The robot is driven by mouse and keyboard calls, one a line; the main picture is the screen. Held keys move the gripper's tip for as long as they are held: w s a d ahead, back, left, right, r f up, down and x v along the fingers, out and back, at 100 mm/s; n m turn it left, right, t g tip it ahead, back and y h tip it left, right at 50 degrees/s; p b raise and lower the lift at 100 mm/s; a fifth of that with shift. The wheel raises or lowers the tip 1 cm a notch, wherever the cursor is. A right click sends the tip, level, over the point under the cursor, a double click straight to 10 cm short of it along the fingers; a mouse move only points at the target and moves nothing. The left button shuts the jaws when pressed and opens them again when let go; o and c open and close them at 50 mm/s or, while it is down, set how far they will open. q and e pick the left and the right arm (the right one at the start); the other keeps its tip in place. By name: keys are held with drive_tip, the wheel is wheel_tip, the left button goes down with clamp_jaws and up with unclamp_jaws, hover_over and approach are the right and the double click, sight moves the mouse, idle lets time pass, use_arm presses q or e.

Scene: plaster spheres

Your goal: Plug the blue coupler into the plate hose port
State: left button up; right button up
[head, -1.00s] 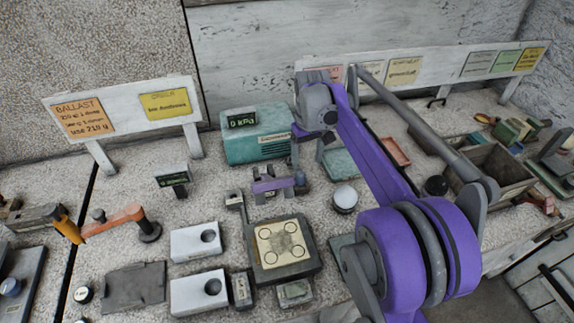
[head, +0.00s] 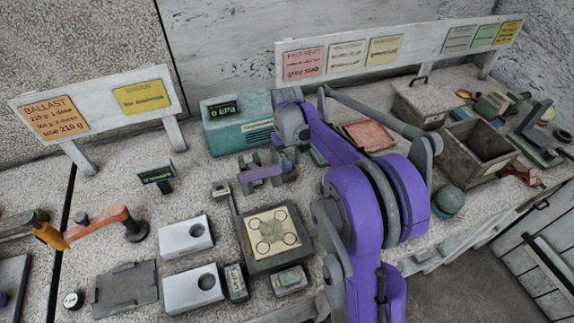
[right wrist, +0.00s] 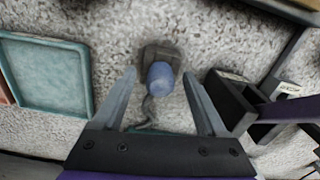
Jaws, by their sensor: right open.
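The blue coupler (right wrist: 160,78) sits on a dark holder on the speckled bench in the right wrist view, between my spread fingers and a little beyond their tips. My right gripper (right wrist: 162,85) is open and empty. In the head view my right gripper (head: 290,158) hangs behind the purple-barred fixture (head: 262,173); the coupler cannot be made out there. The square plate (head: 272,233), pale with several ring marks on a dark base, lies in front of the fixture. I cannot make out its hose port for certain. My left gripper is not in view.
A teal gauge box (head: 237,122) reading 0 kPa stands behind. White blocks with holes (head: 188,235) lie left of the plate. A teal tray (right wrist: 47,75) is left of the coupler in the wrist view. A dark open bin (head: 480,150) stands right.

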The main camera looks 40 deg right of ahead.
drive_tip(key=shift+f, duration=0.3)
clamp_jaws()
idle(0.3)
